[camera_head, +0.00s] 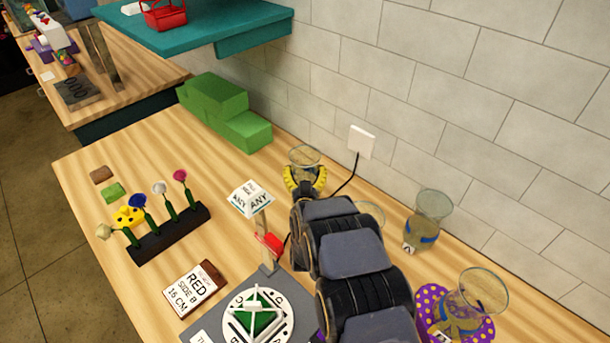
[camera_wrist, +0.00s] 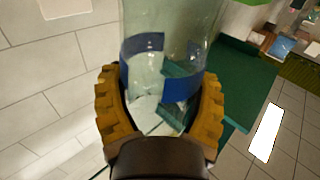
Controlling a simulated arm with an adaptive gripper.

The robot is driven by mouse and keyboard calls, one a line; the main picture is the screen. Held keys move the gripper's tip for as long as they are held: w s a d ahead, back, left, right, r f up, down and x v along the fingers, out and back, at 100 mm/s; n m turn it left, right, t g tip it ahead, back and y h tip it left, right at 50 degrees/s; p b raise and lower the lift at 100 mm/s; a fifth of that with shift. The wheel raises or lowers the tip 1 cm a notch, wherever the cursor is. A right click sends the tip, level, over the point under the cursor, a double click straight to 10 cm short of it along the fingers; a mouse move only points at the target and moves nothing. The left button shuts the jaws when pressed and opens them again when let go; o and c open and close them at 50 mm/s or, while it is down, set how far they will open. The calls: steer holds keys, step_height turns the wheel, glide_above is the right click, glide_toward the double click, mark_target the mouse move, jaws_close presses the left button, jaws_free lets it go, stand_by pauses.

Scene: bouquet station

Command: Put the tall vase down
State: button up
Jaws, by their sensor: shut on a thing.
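My gripper (camera_head: 304,180) is shut on a clear glass vase (camera_head: 304,156), which I take to be the tall vase. Its yellow ridged fingers are on both sides of the glass, near the wall. In the wrist view the vase (camera_wrist: 172,45) stands between the fingers, with blue band pieces around its body. In the head view my arm and gripper hide its lower part. I cannot tell whether its base touches the table (camera_head: 230,170).
A glass vase (camera_head: 430,210) stands by the wall at right. Another (camera_head: 480,290) is on a purple dotted mat (camera_head: 432,298). A rim (camera_head: 371,212) shows behind my arm. Green blocks (camera_head: 225,110), a sign (camera_head: 250,198) and a flower rack (camera_head: 170,236) are at left.

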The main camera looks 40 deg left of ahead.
steer(key=shift+f, duration=0.55)
steer(key=o, duration=1.2)
steer(key=shift+f, duration=0.1)
steer(key=shift+s+d, duration=0.15)
steer(key=shift+s, duration=0.05)
steer(key=v, duration=1.1)
steer(key=shift+s+d, duration=0.2)
